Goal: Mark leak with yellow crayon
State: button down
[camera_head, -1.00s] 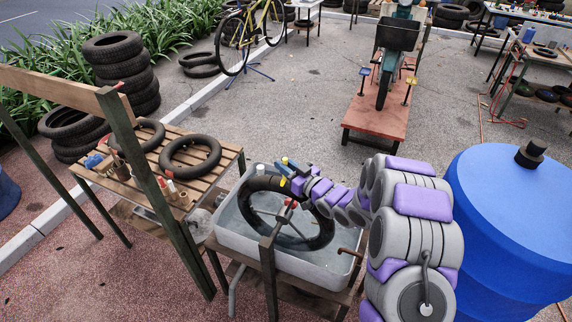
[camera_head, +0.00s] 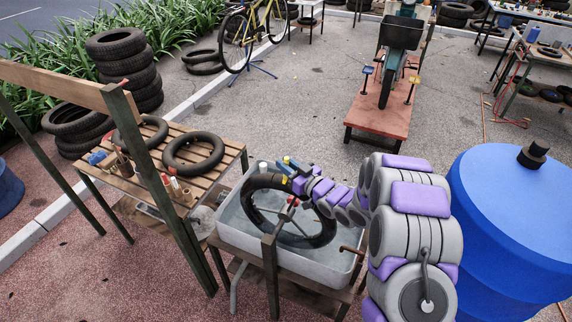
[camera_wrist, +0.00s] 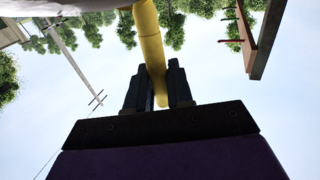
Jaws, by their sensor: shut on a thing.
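My gripper (camera_wrist: 160,92) is shut on the yellow crayon (camera_wrist: 150,45), which sticks out past the two dark fingers in the wrist view. In the head view my gripper (camera_head: 291,184) is at the top right of the black inner tube (camera_head: 252,205). A small yellow spot of the crayon (camera_head: 285,180) shows at its tip, against or just over the tube; I cannot tell if it touches. The tube sits upright in a grey-white tub of water (camera_head: 228,232), its lower part in the water. I cannot make out a leak or a mark.
A slatted wooden table (camera_head: 147,187) with an inner tube (camera_head: 193,154) and small items stands left of the tub. A wooden post (camera_head: 270,275) stands at the tub's front. A large blue tank (camera_head: 510,225) is right of my arm. Small bottles (camera_head: 263,167) stand behind the tube.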

jog(key=shift+w+d+p, duration=0.25)
jog(key=shift+w+p, duration=0.2)
jog(key=shift+w, duration=0.1)
jog(key=shift+w+d, duration=0.1)
jog(key=shift+w, duration=0.2)
dwell(0.5)
notch_tip(320, 180, up, 7)
jog(key=p, duration=0.4)
dwell(0.4)
jog(key=shift+d, duration=0.1)
dwell(0.3)
